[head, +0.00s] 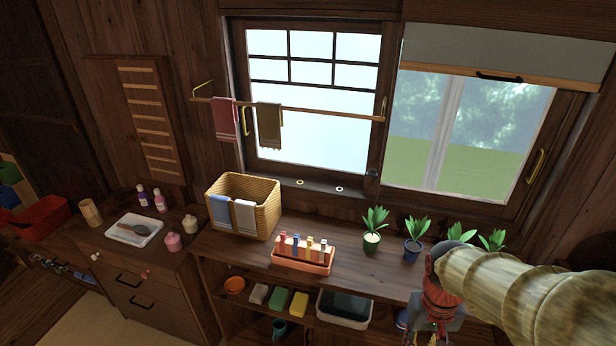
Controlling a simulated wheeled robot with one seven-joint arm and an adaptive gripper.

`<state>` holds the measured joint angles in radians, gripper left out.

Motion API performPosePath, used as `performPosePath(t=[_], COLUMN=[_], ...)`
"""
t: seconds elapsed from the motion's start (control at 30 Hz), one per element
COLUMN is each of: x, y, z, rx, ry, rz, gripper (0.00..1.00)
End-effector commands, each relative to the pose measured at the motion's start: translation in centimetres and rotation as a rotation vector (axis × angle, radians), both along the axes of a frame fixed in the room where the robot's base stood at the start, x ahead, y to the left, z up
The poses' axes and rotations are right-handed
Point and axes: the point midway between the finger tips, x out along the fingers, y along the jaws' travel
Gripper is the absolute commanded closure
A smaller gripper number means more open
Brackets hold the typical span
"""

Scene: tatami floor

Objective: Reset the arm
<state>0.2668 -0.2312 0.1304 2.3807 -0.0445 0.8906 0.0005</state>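My arm comes into the head view from the lower right, in front of the right part of the wooden counter (345,262). Its pale ribbed length leads to a red section and a grey part near the bottom edge. My gripper (432,335) points down there, small and partly cut off by the frame edge. I cannot tell whether its fingers are open or shut, or whether anything is between them. The arm hides part of the counter and the shelf below.
Potted plants (372,237) stand on the counter close to my arm. Left of them are an orange holder (303,262) with several upright items and a wicker basket (262,190) with towels. A grey bin (343,308) sits on the shelf below. Windows (310,110) are behind.

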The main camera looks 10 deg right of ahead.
Motion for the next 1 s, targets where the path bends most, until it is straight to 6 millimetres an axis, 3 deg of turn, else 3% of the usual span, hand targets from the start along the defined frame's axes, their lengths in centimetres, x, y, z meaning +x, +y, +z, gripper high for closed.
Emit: performPosePath(t=[0.2, 0.5, 0.67, 1.0], x=[-1.0, -1.9, -2.2, -2.2], y=[3.9, 7.3, 8.5, 8.8], z=[5.2, 12.0, 13.3, 13.2], rx=[-0.009, -0.035, -0.032, -0.029], ry=[-0.199, -0.468, -0.527, -0.523], rz=[0.068, 0.187, 0.231, 0.242], gripper=[0.75, 0.75, 0.75, 0.75])
